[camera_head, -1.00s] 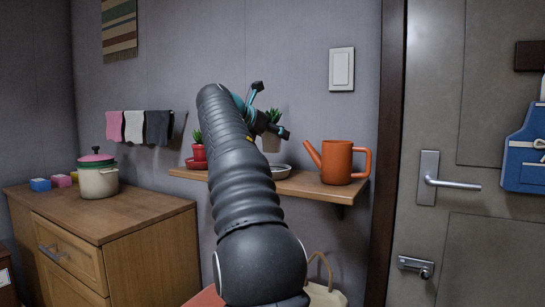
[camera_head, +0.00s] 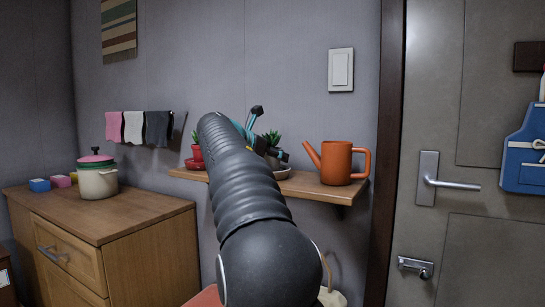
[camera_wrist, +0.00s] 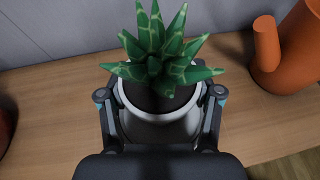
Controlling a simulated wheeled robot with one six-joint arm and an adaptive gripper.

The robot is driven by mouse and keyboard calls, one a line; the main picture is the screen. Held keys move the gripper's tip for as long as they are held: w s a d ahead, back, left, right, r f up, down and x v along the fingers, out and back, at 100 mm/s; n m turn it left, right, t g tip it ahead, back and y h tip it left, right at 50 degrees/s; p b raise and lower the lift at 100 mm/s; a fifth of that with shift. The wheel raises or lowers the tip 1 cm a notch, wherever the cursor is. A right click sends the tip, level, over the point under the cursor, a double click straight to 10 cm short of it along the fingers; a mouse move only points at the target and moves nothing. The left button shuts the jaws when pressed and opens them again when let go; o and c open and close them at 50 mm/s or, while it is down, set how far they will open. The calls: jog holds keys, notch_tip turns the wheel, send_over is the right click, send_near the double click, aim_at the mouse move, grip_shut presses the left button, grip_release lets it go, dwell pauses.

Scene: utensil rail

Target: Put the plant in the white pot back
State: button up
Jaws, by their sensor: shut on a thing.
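The green spiky plant (camera_head: 272,137) stands upright in its white pot (camera_head: 272,162) over the wooden shelf. My gripper (camera_wrist: 160,95) is shut on the white pot, with a finger on each side of it in the wrist view. The pot (camera_wrist: 160,127) fills the space between the fingers, and the leaves (camera_wrist: 165,60) rise above its rim. A pale saucer (camera_head: 283,174) lies on the shelf (camera_head: 315,188) under the pot. The pot's base is at or just above the saucer; I cannot tell whether they touch. My arm hides part of the shelf.
An orange watering can (camera_head: 337,163) stands on the shelf to the right, its spout toward the pot. A red potted plant (camera_head: 195,155) stands on the shelf to the left. The wall is close behind. A wooden cabinet (camera_head: 150,250) stands at the left.

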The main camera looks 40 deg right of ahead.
jog(key=shift+f, duration=0.1)
jog(key=o, duration=1.4)
jog(key=shift+a+r, duration=0.1)
jog(key=shift+r, duration=0.1)
jog(key=v, duration=1.1)
jog(key=shift+s+a, duration=0.1)
jog(key=shift+a, duration=0.3)
